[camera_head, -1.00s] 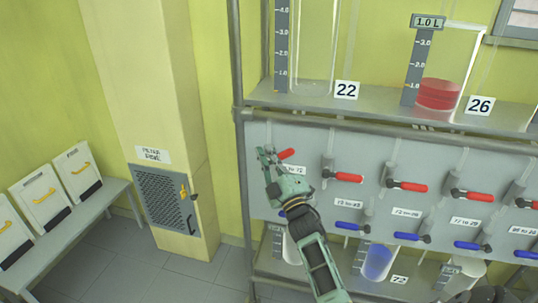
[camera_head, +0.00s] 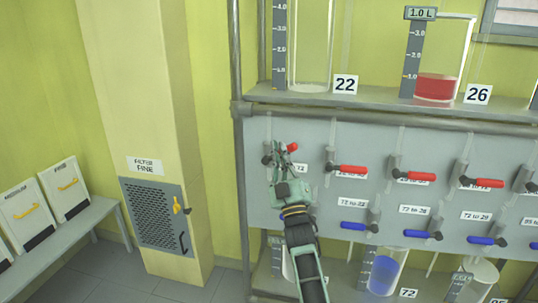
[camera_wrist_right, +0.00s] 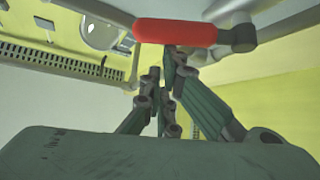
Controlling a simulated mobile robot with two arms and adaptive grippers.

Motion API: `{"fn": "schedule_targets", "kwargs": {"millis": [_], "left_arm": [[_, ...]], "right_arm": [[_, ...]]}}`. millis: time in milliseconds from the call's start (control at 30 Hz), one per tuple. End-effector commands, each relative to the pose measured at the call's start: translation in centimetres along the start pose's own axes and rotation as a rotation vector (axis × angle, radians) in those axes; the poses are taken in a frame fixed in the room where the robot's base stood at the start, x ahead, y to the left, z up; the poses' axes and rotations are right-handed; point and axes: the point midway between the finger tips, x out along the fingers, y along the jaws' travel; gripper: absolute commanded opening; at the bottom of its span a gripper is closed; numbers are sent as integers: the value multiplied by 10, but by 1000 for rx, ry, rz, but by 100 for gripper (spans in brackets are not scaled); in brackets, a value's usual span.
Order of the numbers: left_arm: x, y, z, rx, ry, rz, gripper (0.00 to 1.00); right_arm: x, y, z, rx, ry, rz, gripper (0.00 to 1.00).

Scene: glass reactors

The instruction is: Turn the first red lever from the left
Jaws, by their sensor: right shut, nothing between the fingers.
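The first red lever from the left (camera_head: 292,147) is on the grey panel (camera_head: 316,209), mostly hidden behind my right gripper (camera_head: 277,147). In the right wrist view the red lever (camera_wrist_right: 175,32) lies roughly level across the top, just beyond the fingertips. The right gripper (camera_wrist_right: 168,78) is shut with nothing between its fingers. I cannot tell whether it touches the lever. My left gripper is not in view.
More red levers (camera_head: 346,169) run to the right, with a row of blue levers (camera_head: 353,229) below. Glass cylinders (camera_head: 437,88) stand on the shelf above, and a blue-filled vessel (camera_head: 384,272) stands below. A bench (camera_head: 75,236) with white boxes is at left.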

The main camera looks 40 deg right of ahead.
Motion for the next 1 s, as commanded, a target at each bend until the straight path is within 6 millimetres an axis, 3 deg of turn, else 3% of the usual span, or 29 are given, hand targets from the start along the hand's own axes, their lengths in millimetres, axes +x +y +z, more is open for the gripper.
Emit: {"fn": "schedule_targets", "kwargs": {"millis": [100, 400, 1000], "left_arm": [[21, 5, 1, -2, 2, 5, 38], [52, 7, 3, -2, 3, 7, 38], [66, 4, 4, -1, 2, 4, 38]], "right_arm": [[-8, -2, 8, 44, -2, 46, 0], [-20, 2, 20, 101, -2, 107, 0], [-31, 2, 30, 101, -2, 106, 0]]}}
